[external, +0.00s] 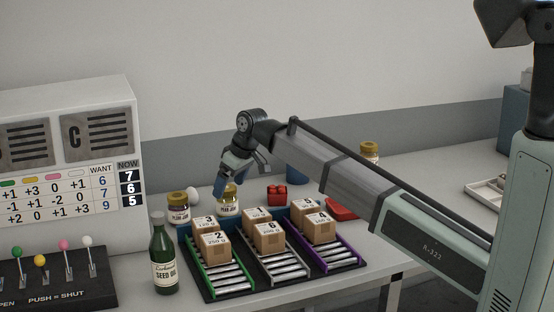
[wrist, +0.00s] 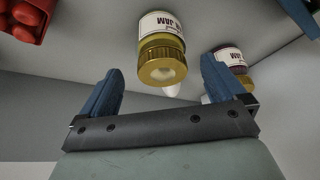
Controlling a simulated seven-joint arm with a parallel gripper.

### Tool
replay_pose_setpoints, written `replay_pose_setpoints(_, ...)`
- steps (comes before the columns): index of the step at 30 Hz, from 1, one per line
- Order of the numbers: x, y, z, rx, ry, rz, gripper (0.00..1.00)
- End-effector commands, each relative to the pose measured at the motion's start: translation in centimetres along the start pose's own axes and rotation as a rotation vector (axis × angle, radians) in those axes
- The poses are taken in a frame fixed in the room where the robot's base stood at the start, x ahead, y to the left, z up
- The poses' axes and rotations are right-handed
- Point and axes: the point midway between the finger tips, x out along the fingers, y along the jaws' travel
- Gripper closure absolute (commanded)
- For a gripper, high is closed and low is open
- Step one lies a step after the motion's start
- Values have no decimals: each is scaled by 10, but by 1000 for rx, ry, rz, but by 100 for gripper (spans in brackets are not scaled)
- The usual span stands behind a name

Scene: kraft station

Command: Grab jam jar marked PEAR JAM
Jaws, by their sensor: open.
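A jam jar (external: 228,203) with a gold lid and pale yellow-green contents stands behind the roller trays. Its label is too small to read surely in the external view. In the wrist view the same jar (wrist: 160,48) shows its lid towards me and a partly visible label ending in "JAM". My gripper (external: 240,178) is open just above this jar; one blue finger overlaps its left side in the external view. In the wrist view the lid appears between the open fingers (wrist: 162,68), with gaps on both sides. A darker jam jar (external: 178,208) stands to the left, also in the wrist view (wrist: 233,60).
Cartons (external: 215,246) stand on roller lanes in a dark tray (external: 194,283) in front. A green seed oil bottle (external: 164,262) stands left. A white rounded object (external: 193,194) and a red block (external: 277,195) flank the jar. Another gold-lidded jar (external: 369,152) stands far right.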

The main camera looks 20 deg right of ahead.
Motion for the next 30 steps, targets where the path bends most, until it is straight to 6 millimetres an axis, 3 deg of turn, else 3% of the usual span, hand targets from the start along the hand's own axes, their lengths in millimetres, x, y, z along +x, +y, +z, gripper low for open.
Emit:
replay_pose_setpoints(7, 12, -1, 3, 0, -2, -1, 3)
replay_pose_setpoints(18, 52, -2, 8, -1, -1, 0, 3)
replay_pose_setpoints(25, 54, -2, 8, -1, 0, 0, 3)
replay_pose_setpoints(30, 53, -2, 8, -1, -1, 0, 19)
